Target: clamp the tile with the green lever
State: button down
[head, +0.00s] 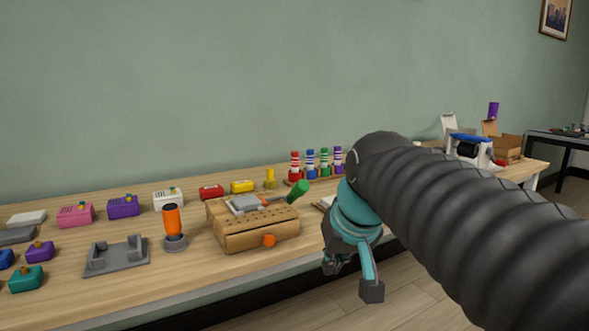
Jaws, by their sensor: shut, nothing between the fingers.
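The green lever (298,191) sticks up at a slant from the back right of a wooden clamp block (262,239) with holes in its top and an orange knob on its front. A grey, flat piece that looks like the tile (243,205) lies on top of the block. A metal bar runs from the lever towards it; I cannot tell whether it presses on the tile. My gripper (352,279) is shut and empty, pointing down in front of the table edge, right of the block and apart from the lever. My arm hides the table behind it.
An orange-handled tool (173,227) stands left of the block, beside a grey bracket (117,256). Several coloured boxes stand further left. Striped posts (295,167) stand behind the lever. A white and blue machine (468,150) and open cartons are at the far right.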

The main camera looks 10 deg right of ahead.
jog(key=w+r, duration=1.1)
jog(key=w, duration=0.2)
notch_tip(320, 180, up, 7)
jog(key=n+y+p, duration=0.2)
send_over(295, 194)
jog(key=s+d, duration=0.1)
jog(key=d, duration=0.3)
jog(key=shift+t, duration=0.3)
jog(key=b+x, duration=0.2)
jog(key=x, duration=0.8)
jog(key=shift+s+a+b, duration=0.1)
jog(key=shift+a+b, duration=0.05)
jog(key=shift+b, duration=0.15)
jog(key=shift+s+f+b, duration=0.6)
jog(key=shift+s+f, duration=0.15)
jog(key=shift+s+f+b, duration=0.3)
jog(key=shift+s+f, duration=0.35)
jog(key=shift+f+b, duration=0.15)
jog(key=shift+b, duration=0.2)
